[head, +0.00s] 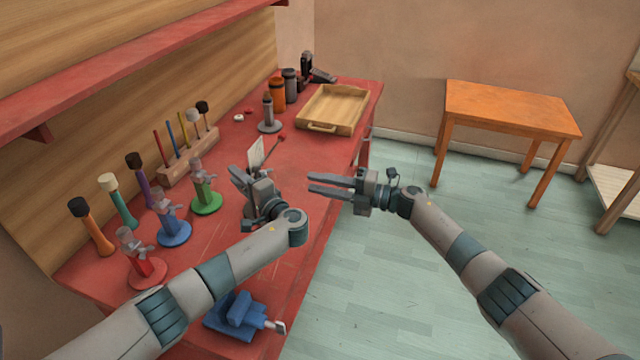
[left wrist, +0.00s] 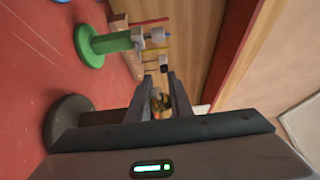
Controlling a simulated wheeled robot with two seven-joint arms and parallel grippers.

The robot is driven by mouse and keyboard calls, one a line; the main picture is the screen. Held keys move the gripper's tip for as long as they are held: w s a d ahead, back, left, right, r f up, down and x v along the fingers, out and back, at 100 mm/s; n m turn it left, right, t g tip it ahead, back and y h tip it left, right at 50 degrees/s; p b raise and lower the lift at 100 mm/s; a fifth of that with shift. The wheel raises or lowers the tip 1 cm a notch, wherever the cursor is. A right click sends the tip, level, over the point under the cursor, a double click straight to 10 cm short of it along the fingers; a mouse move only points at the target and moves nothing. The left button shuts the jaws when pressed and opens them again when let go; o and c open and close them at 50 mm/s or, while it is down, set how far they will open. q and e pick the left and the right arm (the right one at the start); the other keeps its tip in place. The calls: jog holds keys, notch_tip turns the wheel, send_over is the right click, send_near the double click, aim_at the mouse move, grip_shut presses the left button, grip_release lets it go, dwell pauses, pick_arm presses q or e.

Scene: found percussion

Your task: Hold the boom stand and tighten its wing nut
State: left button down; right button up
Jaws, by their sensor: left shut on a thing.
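The boom stand has a dark round base (left wrist: 62,122) low at the left of the left wrist view. In the head view most of the stand is hidden behind my left gripper (head: 240,174), and a thin rod with a dark tip (head: 273,147) sticks out beyond it. My left gripper is shut on the stand's upper part. Between its fingers (left wrist: 162,90) in the left wrist view there is a small brassy patch. I cannot make out the wing nut clearly. My right gripper (head: 311,183) is open and empty, to the right of the stand, with fingers pointing left.
Red (head: 147,270), blue (head: 174,232) and green (head: 207,200) stands are left of my left gripper. Several mallets stand behind them. A blue vise (head: 235,315) is at the bench's near edge.

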pick_arm(q)
jog(key=c, duration=1.5)
grip_release()
jog(key=v, duration=1.2)
jog(key=shift+d, duration=0.1)
